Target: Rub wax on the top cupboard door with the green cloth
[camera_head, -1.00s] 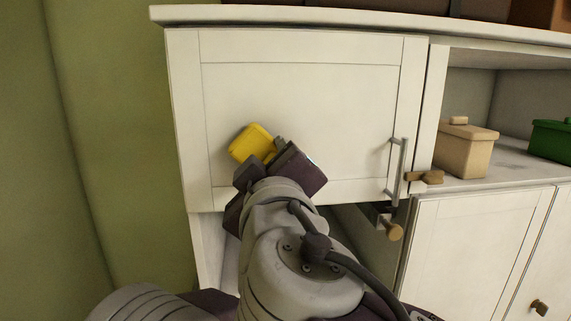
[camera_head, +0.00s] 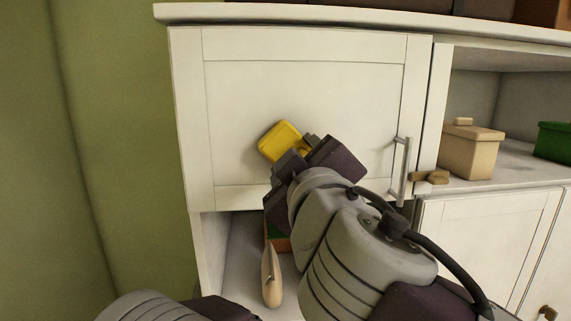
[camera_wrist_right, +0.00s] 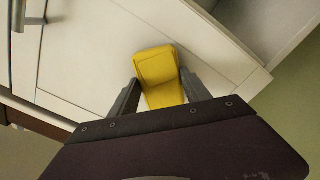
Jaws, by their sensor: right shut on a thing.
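The white top cupboard door (camera_head: 300,95) is shut, with a grey bar handle (camera_head: 400,172) at its lower right. My right gripper (camera_head: 294,155) is shut on a yellow block-like thing (camera_head: 280,140), held against or just in front of the lower middle of the door; whether it touches cannot be told. The right wrist view also shows the yellow thing (camera_wrist_right: 160,75) between both fingers (camera_wrist_right: 160,92). I see no clear green cloth; the held thing is yellow. My left gripper is not in view.
Below the door is an open compartment (camera_head: 238,265) with a pale wooden-looking thing (camera_head: 272,278) and a partly hidden green and orange thing (camera_head: 277,240). A beige lidded box (camera_head: 470,150) and a green box (camera_head: 553,140) stand on the right shelf. A green wall is left.

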